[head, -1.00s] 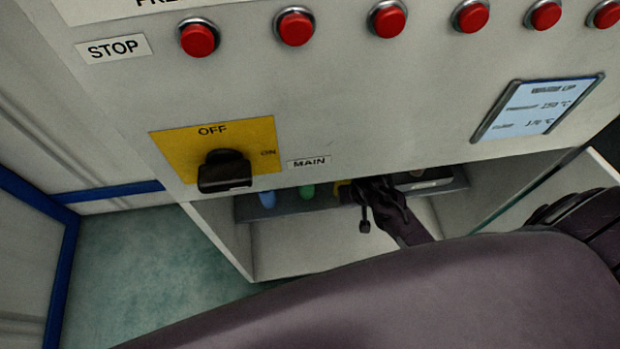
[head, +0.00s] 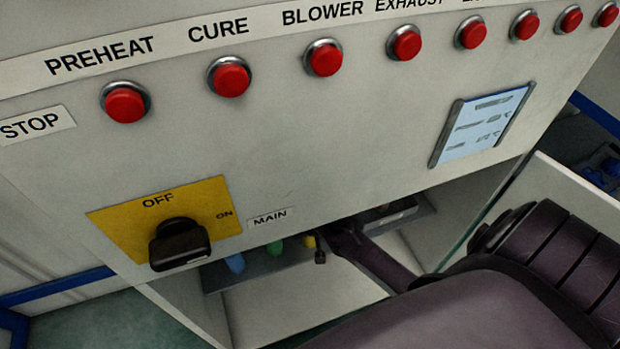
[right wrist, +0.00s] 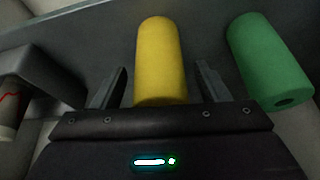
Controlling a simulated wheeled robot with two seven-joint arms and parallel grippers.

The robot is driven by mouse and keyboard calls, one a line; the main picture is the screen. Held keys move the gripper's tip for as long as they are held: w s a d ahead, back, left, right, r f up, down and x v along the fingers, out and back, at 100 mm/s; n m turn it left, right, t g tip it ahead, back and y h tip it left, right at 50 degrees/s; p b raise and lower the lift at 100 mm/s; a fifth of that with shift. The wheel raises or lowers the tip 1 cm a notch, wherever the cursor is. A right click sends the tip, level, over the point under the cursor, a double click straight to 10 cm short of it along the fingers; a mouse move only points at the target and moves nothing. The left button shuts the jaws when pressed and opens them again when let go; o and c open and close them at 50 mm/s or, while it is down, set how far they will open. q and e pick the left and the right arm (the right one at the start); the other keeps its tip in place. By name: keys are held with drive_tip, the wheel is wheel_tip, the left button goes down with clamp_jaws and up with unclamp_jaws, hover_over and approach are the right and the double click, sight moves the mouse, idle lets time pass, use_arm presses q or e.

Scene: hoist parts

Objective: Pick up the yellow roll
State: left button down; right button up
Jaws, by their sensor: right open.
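The yellow roll (right wrist: 161,60) lies on a dark grey shelf (right wrist: 90,35) in the right wrist view, its near end toward my gripper. My right gripper (right wrist: 165,85) is open, with one finger on each side of the roll and visible gaps between. In the head view only a small part of the yellow roll (head: 308,241) shows beside my right gripper (head: 325,245), under the panel's lower edge. My left gripper is in neither view.
A green roll (right wrist: 270,60) lies close to the right in the right wrist view. A blue roll (head: 235,263) is farther left in the head view. The control panel (head: 330,140) with red buttons and a black switch (head: 180,243) overhangs the shelf. A grey block-like object (right wrist: 45,75) stands at left in the wrist view.

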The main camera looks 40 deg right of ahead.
drive_tip(key=shift+w+d+f, duration=0.1)
drive_tip(key=shift+w+f, duration=0.1)
drive_tip(key=shift+f, duration=0.35)
drive_tip(key=shift+r, duration=0.1)
drive_tip(key=c, duration=1.1)
